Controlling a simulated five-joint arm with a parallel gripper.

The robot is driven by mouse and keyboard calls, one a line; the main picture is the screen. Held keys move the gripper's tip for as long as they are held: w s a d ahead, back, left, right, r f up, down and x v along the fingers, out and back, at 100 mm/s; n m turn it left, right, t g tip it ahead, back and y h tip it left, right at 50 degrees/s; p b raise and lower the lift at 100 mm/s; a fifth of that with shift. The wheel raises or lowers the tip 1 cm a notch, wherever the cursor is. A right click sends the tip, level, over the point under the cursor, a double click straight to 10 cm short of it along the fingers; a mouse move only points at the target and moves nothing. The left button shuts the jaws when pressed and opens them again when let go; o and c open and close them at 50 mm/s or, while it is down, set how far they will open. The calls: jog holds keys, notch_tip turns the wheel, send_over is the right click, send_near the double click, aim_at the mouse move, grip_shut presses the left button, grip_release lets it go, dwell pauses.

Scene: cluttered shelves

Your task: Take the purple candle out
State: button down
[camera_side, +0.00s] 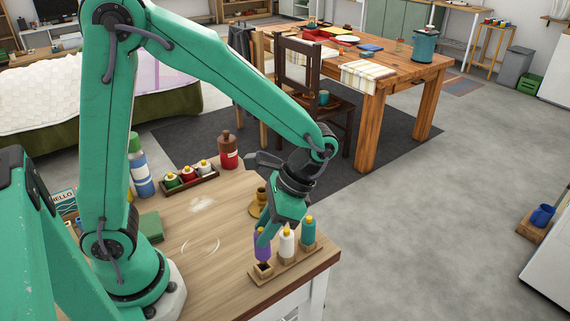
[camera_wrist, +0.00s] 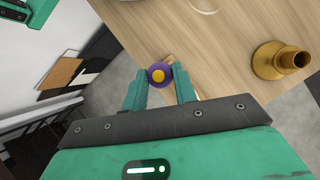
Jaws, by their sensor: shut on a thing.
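The purple candle (camera_side: 262,246) is upright at the left end of a wooden holder (camera_side: 290,268) near the table's front corner. My gripper (camera_side: 265,236) is shut on its upper part. In the wrist view the candle (camera_wrist: 153,70), with its yellow tip, sits between my two fingertips (camera_wrist: 159,80). The dark opening of the left square socket (camera_side: 264,268) shows just below the candle, so its lower end looks raised to about the rim; I cannot tell whether it is fully clear. A white candle (camera_side: 287,246) and a teal candle (camera_side: 308,232) stand in the holder to the right.
A brass candlestick (camera_side: 257,203) stands behind the holder; it also shows in the wrist view (camera_wrist: 268,65).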

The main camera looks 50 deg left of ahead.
jog(key=shift+r, duration=0.65)
